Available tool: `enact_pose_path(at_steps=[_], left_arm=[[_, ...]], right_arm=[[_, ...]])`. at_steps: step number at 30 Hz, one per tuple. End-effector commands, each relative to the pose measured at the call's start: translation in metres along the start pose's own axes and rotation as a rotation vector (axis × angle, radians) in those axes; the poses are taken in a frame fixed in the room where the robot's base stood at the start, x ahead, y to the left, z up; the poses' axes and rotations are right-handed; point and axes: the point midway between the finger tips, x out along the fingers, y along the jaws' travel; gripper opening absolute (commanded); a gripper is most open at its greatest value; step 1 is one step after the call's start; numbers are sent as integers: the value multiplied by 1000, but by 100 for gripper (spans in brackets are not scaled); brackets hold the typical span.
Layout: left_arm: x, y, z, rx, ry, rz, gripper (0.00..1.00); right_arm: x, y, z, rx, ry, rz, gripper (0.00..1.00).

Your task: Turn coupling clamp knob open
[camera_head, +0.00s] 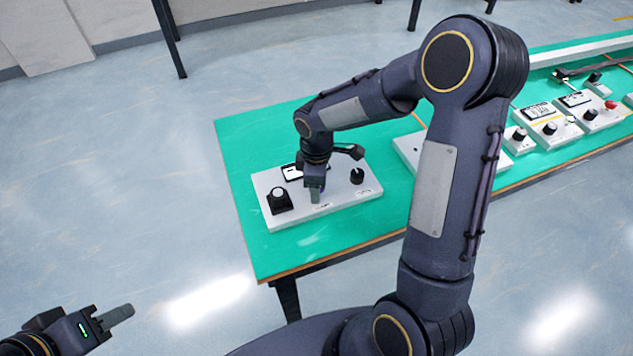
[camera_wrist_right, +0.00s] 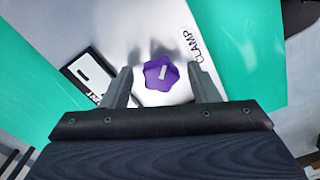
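The clamp knob (camera_wrist_right: 161,73) is purple and lobed, with a white mark on top, and sits on a pale panel beside the printed word CLAMP in the right wrist view. My right gripper (camera_wrist_right: 162,88) is open, with one finger to each side of the knob and visible gaps between. In the head view my right gripper (camera_head: 315,192) points down over the white control panel (camera_head: 345,200) and hides the purple knob. My left gripper (camera_head: 117,315) is at the bottom left, away from the table. I cannot tell whether its fingers are apart.
The panel also carries a black-based knob (camera_head: 279,199), a black knob (camera_head: 357,176) and a small display (camera_head: 292,172). It stands on a green table (camera_head: 235,150). More panels (camera_head: 545,125) with knobs stand to the right. The floor at the left is clear.

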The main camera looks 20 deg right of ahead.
Motion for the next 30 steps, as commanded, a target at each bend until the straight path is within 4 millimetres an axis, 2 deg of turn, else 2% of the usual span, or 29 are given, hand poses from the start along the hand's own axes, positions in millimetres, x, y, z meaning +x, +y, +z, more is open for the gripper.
enact_pose_path(at_steps=[9, 21, 25, 30], left_arm=[[0, 0, 0, 0, 0, 0, 36], [-4, 2, -2, 0, 0, 0, 36], [-4, 2, -2, 0, 0, 0, 36], [-4, 2, -2, 0, 0, 0, 36]], right_arm=[[-3, 0, 0, 2, 0, 0, 54], [-65, 1, 0, 2, 2, 2, 54], [-75, 0, 0, 1, 0, 0, 54], [-78, 0, 0, 1, 0, -1, 54]])
